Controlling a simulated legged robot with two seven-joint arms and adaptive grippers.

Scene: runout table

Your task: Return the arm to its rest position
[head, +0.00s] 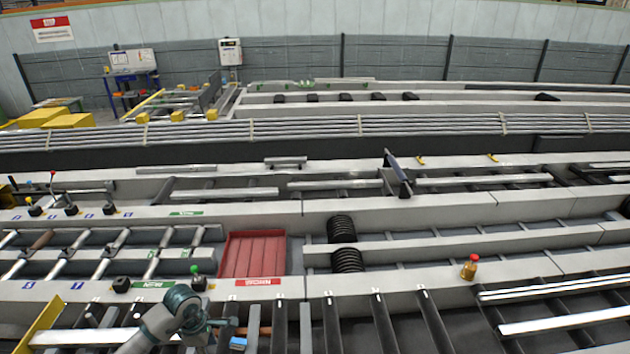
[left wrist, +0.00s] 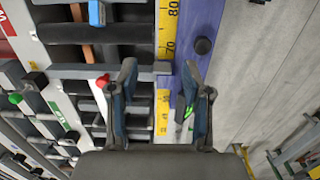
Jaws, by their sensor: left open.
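My left arm (head: 172,318) comes in at the bottom left of the head view, over the front rollers and close to the green-knobbed lever; its fingers cannot be made out there. In the left wrist view my left gripper (left wrist: 160,78) has its two fingers spread apart with nothing between them. Below the fingers lie a yellow measuring scale (left wrist: 168,30) and a purple strip (left wrist: 190,75). No contact with them can be made out. My right gripper is not in view.
A red tray (head: 253,256) lies beside the rollers. A blue block (head: 238,343) is near my arm.

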